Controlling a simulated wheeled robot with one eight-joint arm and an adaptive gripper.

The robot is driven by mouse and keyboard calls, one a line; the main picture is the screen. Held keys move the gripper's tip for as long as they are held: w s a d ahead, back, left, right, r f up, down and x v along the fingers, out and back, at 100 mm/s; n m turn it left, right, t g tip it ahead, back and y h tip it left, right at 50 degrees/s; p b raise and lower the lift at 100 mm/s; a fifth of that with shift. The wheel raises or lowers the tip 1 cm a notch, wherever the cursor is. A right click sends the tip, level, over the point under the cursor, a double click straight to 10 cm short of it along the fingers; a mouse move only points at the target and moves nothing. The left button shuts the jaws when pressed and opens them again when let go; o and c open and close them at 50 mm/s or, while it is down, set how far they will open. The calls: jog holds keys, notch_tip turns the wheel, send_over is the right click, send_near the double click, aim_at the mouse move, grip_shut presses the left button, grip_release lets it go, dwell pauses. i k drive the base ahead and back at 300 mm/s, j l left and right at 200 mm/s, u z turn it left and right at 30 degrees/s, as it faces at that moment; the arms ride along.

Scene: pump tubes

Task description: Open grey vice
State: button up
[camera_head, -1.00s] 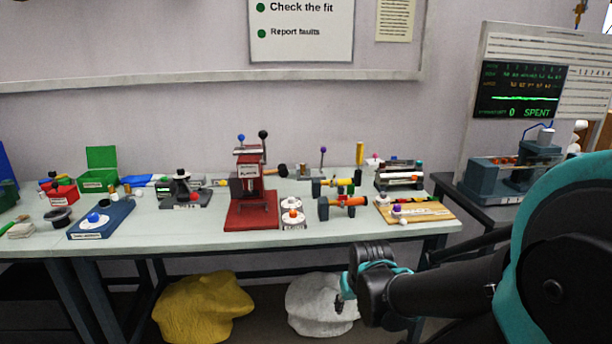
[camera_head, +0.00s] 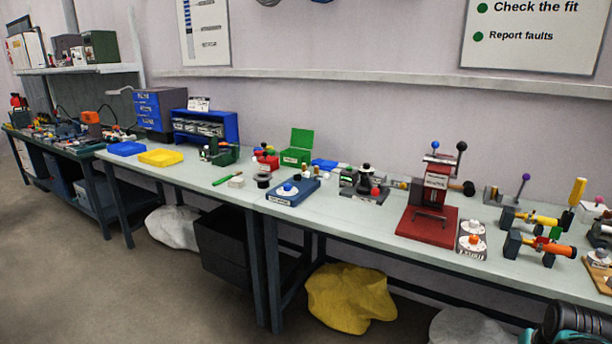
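I cannot single out the grey vice with certainty. Two dark grey clamp-like devices stand at the right of the long bench, one with a yellow cylinder (camera_head: 530,218) and one with an orange cylinder (camera_head: 540,248). A dark grey device with black knobs (camera_head: 364,187) stands left of the red press. A dark green vice-like device (camera_head: 220,153) stands further left. At this size I cannot tell how their jaws stand. My gripper (camera_head: 572,322) shows only in part at the bottom right corner, below the bench front and apart from everything on it; its fingers are not clear.
A red press (camera_head: 429,220) stands on the bench (camera_head: 330,212). A blue tray (camera_head: 126,148), a yellow tray (camera_head: 160,158) and a blue rack (camera_head: 205,128) are further left. A yellow sack (camera_head: 350,300) lies under the bench. The floor (camera_head: 110,290) at front left is clear.

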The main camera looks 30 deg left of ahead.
aim_at(525, 177)
jog(key=j+u, duration=0.25)
jog(key=j, duration=1)
jog(key=j+u, duration=0.25)
jog(key=j, duration=1)
jog(key=z, duration=1.25)
jog(key=i+l, duration=0.5)
jog(key=i, duration=0.15)
jog(key=i+l, duration=0.5)
jog(key=i, duration=0.2)
